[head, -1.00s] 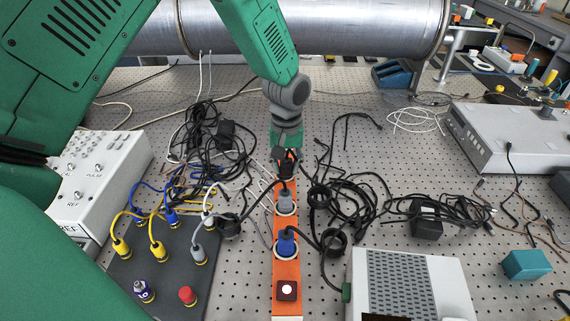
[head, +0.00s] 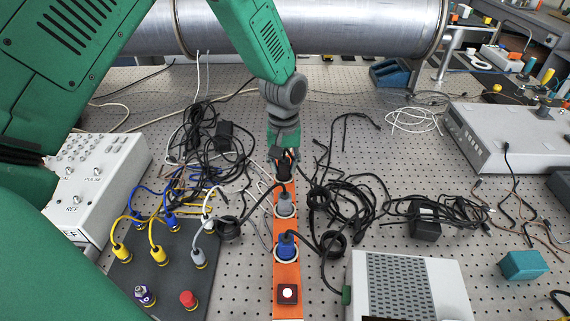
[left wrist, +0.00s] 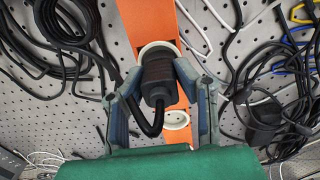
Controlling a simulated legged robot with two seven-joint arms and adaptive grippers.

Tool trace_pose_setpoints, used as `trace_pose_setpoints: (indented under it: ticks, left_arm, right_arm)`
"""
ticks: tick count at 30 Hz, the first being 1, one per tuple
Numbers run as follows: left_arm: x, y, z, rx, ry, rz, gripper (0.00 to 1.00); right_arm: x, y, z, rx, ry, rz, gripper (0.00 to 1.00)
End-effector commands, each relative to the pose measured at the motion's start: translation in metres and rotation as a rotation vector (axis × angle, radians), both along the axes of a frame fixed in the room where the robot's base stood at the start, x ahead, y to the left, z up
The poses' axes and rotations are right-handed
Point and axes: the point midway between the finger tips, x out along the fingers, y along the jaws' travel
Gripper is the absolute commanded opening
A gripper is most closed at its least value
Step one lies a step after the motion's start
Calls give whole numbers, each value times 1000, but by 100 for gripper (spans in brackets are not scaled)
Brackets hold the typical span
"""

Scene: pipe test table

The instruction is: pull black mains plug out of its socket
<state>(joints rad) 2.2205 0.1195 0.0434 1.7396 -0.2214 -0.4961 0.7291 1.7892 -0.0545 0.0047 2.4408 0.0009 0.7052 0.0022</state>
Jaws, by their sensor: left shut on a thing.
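The black mains plug (left wrist: 157,80) is between the two fingers of my left gripper (left wrist: 157,77) in the left wrist view. The fingers are shut on its sides. A white socket ring (left wrist: 146,48) shows right behind the plug's far end; I cannot tell whether the pins are still in it. The black cable loops from the plug's near end. In the head view my left gripper (head: 284,158) is over the far part of the orange socket strip (head: 288,271), with the black plug (head: 283,171) partly hidden under it. My right gripper is not in view.
An empty socket (left wrist: 176,120) shows in the wrist view. Black cables (head: 345,200) lie tangled on both sides. A dark connector panel (head: 170,275) stands left, a metal pipe (head: 320,28) behind.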

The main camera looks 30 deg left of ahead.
Motion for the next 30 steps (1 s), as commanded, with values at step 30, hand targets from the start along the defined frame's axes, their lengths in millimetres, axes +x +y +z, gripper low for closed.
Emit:
trace_pose_setpoints:
  ticks: [30]
  left_arm:
    - [3, 1, 31, 2, -10, 1, 0]
  right_arm:
    - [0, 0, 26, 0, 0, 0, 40]
